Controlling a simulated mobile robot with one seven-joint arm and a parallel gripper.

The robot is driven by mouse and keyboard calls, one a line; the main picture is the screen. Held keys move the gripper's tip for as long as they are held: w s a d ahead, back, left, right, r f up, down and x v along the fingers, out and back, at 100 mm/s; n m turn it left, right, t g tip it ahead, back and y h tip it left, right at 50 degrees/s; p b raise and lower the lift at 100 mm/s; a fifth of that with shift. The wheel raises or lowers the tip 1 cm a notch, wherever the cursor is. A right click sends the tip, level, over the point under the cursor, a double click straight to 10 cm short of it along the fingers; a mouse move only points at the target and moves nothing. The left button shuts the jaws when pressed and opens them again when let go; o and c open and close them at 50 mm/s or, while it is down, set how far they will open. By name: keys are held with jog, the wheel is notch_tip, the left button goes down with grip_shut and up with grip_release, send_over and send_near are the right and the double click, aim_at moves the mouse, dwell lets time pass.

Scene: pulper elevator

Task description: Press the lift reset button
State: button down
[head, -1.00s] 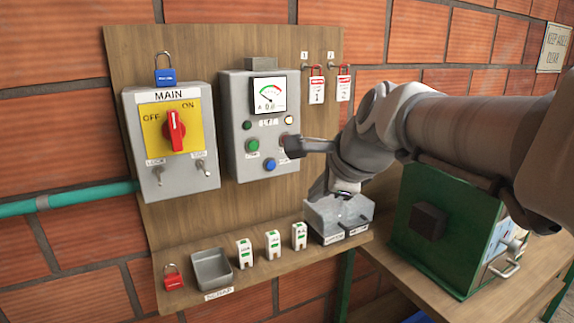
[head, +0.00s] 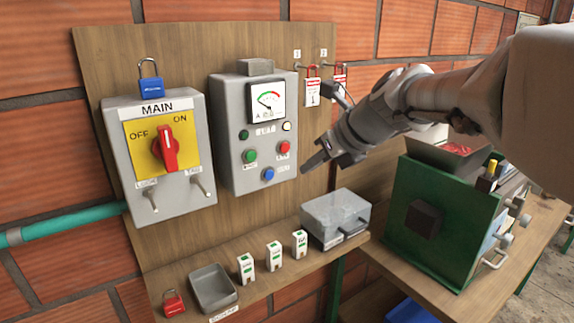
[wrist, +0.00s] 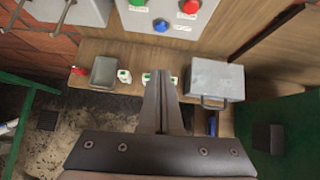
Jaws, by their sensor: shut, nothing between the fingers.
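The control box (head: 251,190) is grey and hangs on the wooden backboard, with a dial at its top. Its lower face carries a green button (head: 250,156), a red button (head: 284,147) and a blue button (head: 268,174). The blue button also shows in the wrist view (wrist: 162,26); its label is too small to read. My gripper (head: 308,168) is shut and empty, to the right of the blue button and apart from it. In the wrist view the closed fingers (wrist: 160,76) lie below the buttons in the picture.
The MAIN switch box (head: 160,195) with its red handle stands to the left. Red padlocks with tags (head: 313,92) hang at the upper right. The shelf below holds a grey tray (head: 213,288), several small white blocks and a grey lidded box (head: 336,212). A green case (head: 448,205) stands right.

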send_near(268, 182)
jog(key=shift+p+x, duration=0.45)
jog(key=shift+x, duration=1.6)
